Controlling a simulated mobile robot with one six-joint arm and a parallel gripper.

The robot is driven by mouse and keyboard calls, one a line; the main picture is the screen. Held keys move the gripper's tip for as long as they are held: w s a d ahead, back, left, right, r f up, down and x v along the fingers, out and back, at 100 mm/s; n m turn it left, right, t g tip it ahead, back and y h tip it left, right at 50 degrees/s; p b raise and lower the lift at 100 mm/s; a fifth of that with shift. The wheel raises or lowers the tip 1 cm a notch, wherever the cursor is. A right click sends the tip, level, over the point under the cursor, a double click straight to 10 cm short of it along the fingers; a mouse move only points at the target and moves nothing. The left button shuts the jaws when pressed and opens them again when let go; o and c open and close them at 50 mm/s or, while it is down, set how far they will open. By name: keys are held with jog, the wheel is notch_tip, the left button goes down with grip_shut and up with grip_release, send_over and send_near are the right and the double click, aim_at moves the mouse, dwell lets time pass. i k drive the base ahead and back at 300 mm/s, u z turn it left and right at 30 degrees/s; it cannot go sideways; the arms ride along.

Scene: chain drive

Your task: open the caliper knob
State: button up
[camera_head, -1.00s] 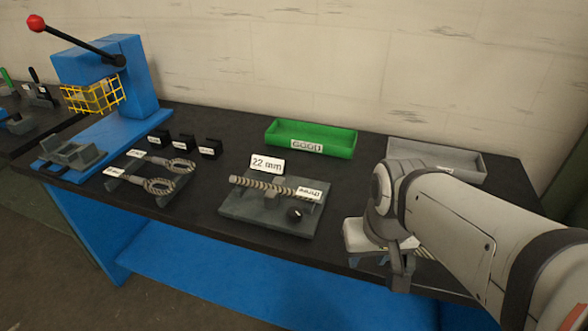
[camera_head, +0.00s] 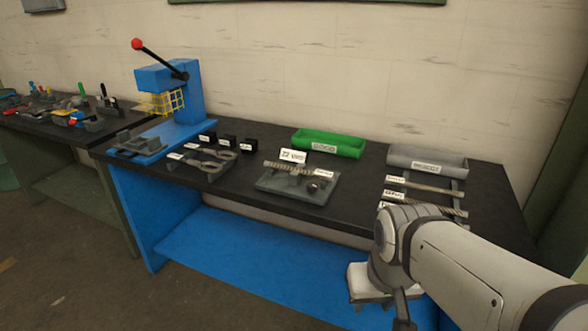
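The caliper (camera_head: 283,188) is a grey plate fixture on the black bench top, with a ribbed rod lying across it. Its round dark knob (camera_head: 314,187) sits at the right front of the plate. A white sign (camera_head: 293,156) stands behind it, and a small white label (camera_head: 324,174) is at the rod's right end. My gripper (camera_head: 385,308) is low at the right, in front of the bench edge and apart from the knob. Its fingers are mostly hidden or cut off, so I cannot tell whether it is open.
A green tray (camera_head: 330,145) and a grey tray (camera_head: 427,160) stand at the back. Labelled rods (camera_head: 430,188) lie at the right, behind my arm. A blue press (camera_head: 172,95) with a red-tipped lever and ring-ended tools (camera_head: 205,163) are at the left.

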aim_at(311, 186)
jog(key=u, duration=0.1)
jog(key=i, duration=1)
jog(key=z, duration=0.55)
jog(key=k, duration=1.05)
jog(key=u, duration=0.7)
jog(key=i, duration=1)
jog(key=u, duration=0.05)
